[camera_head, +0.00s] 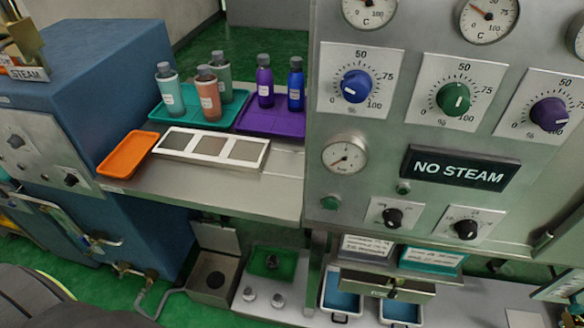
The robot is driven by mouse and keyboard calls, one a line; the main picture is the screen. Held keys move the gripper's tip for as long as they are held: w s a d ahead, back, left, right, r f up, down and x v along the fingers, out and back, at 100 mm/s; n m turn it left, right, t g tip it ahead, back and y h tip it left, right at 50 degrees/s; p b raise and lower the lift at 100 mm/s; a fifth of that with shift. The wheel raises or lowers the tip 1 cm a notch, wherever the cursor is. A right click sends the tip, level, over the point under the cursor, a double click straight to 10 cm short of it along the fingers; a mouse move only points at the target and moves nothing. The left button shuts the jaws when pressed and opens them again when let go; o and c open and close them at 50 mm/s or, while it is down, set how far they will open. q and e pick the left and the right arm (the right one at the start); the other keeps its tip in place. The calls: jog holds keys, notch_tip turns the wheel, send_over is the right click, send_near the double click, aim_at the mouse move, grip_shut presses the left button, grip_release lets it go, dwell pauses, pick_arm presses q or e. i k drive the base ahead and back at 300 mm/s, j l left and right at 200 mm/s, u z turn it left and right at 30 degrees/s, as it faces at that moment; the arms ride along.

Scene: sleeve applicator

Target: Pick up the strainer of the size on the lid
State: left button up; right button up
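No strainer can be made out for certain, and no size marking is readable. Neither of my grippers is in view.
Capped bottles stand on a teal tray (160,116) and a purple tray (262,124); an orange tray (127,153) lies left. A dial panel with a NO STEAM sign (460,168) rises right. Blue-lined bins (343,300) sit below. A blue cabinet (100,75) stands left.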

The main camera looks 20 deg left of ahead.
aim_at(277, 301)
jog(key=k+l+u, duration=0.15)
jog(key=k+u, duration=0.25)
jog(key=k+l+u, duration=0.1)
jog(key=k+u, duration=0.2)
jog(key=u, duration=0.15)
